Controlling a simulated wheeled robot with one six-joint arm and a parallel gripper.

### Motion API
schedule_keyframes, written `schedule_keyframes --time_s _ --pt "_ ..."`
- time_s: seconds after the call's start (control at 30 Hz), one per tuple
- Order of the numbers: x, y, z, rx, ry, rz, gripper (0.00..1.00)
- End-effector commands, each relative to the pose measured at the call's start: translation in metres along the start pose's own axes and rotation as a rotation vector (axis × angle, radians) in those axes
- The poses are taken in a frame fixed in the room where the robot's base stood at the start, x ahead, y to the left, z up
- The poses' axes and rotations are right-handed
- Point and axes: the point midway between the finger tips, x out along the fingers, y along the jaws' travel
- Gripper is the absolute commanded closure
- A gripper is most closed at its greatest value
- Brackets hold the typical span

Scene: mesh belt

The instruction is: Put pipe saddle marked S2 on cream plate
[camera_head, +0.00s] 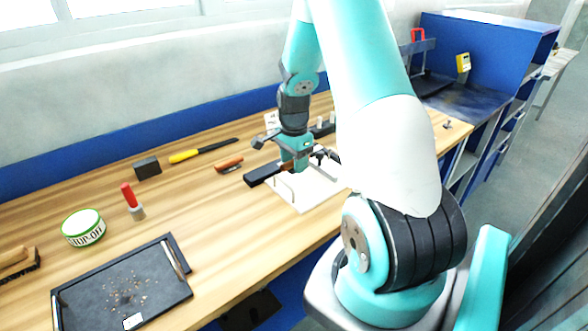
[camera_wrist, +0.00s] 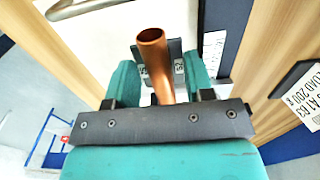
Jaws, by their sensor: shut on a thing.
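The pipe saddle (camera_wrist: 155,55), a copper tube with a small grey plate behind it, is between the fingers of my gripper (camera_wrist: 159,78) in the wrist view. My gripper is shut on it. Small marks show on the grey plate, but I cannot read them surely. The cream plate (camera_head: 313,193), pale with metal handles, lies on the wooden bench in the head view. My gripper (camera_head: 294,168) is over its back left part. In the wrist view the cream plate (camera_wrist: 110,30) lies behind the saddle. I cannot tell whether the saddle touches it.
A black block (camera_head: 262,174) is close to the plate's left edge.

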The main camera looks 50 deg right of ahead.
Motion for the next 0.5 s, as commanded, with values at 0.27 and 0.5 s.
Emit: schedule_keyframes --time_s 0.27,0.5 --pt "0.034 0.0 0.0 0.0 -0.001 0.002 0.81" --pt "0.034 0.0 0.0 0.0 0.0 0.0 0.81"
